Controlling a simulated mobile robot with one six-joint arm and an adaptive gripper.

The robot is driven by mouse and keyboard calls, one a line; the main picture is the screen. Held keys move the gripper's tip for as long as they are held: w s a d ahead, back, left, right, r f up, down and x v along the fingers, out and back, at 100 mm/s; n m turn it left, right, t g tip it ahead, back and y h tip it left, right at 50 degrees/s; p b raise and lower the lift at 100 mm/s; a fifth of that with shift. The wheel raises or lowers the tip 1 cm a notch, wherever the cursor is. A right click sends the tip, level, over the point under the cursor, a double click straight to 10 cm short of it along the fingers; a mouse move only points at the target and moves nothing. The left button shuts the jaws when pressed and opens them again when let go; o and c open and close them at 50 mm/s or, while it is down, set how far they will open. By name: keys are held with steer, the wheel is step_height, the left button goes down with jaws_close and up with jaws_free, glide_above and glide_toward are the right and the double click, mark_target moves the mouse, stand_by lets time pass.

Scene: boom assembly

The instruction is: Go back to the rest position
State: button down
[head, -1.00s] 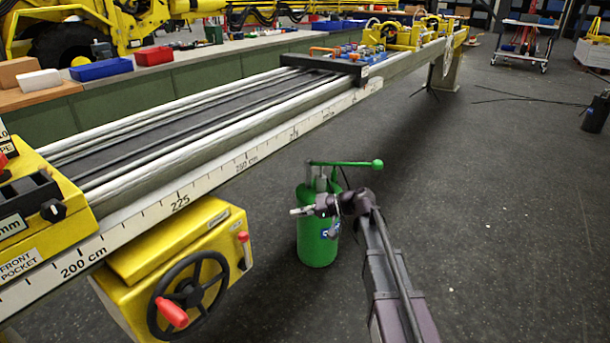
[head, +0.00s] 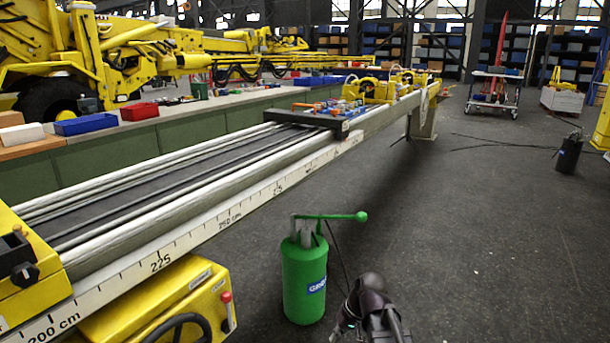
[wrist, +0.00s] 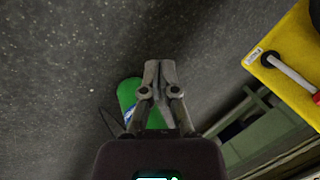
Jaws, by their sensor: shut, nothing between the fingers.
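My gripper (wrist: 160,68) is shut and empty in the wrist view, its two fingertips together. In the head view my arm's end shows at the bottom, right of the green grease pump (head: 304,278), with the fingers cut off or hidden. The green pump stands upright on the floor with its handle across the top. In the wrist view part of the pump (wrist: 128,98) shows behind the fingers, partly hidden by them.
The long rail bench (head: 215,222) with a centimetre scale runs from the lower left to the back. A yellow unit with a handwheel (head: 165,305) hangs below it. A dark carriage (head: 308,117) sits on the rail.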

steer(key=s+d+f+m+h, duration=0.1)
steer(key=s+d+f+h, duration=0.1)
steer(key=s+d+h, duration=0.55)
step_height(320, 180, up, 35)
steer(key=w+d+y+p, duration=0.1)
steer(key=y+p, duration=0.2)
steer(key=p, duration=3.1)
steer(key=shift+w+p, duration=0.35)
steer(key=shift+w, duration=0.05)
